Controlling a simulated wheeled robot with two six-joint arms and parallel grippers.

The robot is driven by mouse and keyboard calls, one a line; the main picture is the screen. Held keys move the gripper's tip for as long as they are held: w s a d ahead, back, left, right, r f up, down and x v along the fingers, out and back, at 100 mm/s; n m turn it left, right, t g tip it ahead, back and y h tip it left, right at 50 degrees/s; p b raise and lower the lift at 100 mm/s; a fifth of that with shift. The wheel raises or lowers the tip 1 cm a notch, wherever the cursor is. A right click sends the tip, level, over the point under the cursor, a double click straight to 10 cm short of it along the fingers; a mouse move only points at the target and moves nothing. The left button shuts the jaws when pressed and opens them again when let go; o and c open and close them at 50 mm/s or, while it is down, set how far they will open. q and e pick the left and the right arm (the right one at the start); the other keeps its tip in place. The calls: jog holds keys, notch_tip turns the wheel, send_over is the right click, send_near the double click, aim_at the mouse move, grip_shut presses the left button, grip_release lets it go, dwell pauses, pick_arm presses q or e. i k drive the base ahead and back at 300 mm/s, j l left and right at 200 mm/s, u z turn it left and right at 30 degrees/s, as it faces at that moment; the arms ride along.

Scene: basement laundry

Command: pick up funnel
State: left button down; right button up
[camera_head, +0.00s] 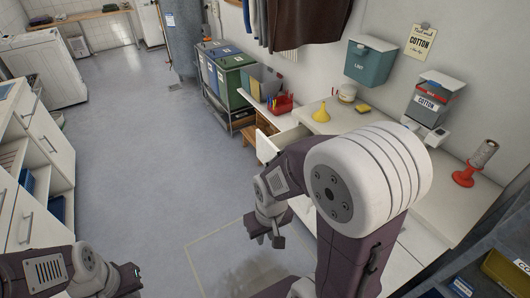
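A yellow funnel (321,113) stands wide end down on the white counter (385,133), near its far left end. My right gripper (270,240) hangs over the floor in front of the counter, nearer to me than the funnel and well apart from it. It holds nothing that I can see, and its finger gap is too small to judge. My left gripper (130,277) is at the lower left, far from the funnel. Its fingers are small and dark, so its opening is unclear.
A drawer (283,141) stands pulled out below the funnel. A yellow sponge (362,108), a white tub (347,92) and a red tray (283,104) are near it. A red stand (466,176) is farther right. The middle floor (160,160) is free.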

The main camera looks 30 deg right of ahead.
aim_at(320, 115)
jog(key=l+z, duration=0.1)
jog(key=z, duration=0.35)
jog(key=l+z, duration=0.1)
jog(key=z, duration=0.35)
jog(key=l+z, duration=0.15)
jog(key=z, duration=0.3)
jog(key=k, duration=0.05)
